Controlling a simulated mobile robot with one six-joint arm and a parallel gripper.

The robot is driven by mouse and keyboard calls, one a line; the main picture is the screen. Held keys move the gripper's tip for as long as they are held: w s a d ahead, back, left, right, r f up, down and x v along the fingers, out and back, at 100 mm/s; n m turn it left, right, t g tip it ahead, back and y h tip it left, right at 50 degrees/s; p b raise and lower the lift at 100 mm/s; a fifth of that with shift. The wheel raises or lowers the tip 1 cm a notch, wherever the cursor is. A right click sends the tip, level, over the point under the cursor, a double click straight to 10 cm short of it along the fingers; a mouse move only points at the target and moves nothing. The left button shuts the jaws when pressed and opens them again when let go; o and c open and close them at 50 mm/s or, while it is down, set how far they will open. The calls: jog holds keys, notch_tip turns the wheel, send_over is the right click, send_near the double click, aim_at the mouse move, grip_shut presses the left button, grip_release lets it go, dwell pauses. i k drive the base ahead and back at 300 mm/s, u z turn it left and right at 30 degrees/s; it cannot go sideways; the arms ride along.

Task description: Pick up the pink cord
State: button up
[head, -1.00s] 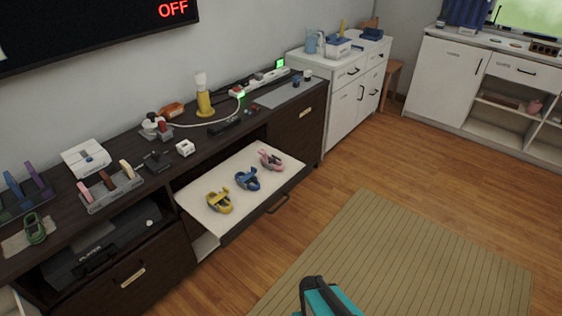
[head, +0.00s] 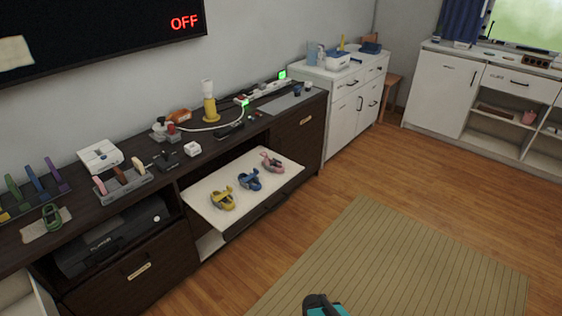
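The pink cord (head: 272,162) is a small coiled bundle on the white surface of a pulled-out drawer (head: 215,210) in the dark cabinet. It lies at the far right of a row, beside a blue cord (head: 249,180) and a yellow cord (head: 222,198). It appears uncovered. A dark and teal part of my arm (head: 324,306) shows at the bottom edge, well apart from the cords. My gripper's fingertips cannot be made out, so its opening and any contents are hidden.
The dark cabinet top (head: 185,172) holds a white power strip (head: 262,92), a yellow lamp-like item (head: 209,108), a green cord (head: 51,217) and several small devices. A white cabinet (head: 345,105) stands beyond. Wooden floor and a striped rug (head: 400,265) lie open in front.

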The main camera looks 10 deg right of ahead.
aim_at(274, 164)
jog(key=u, duration=0.15)
jog(key=i, duration=0.95)
jog(key=u, duration=4.9)
jog(key=i, duration=0.15)
jog(key=z, duration=2.9)
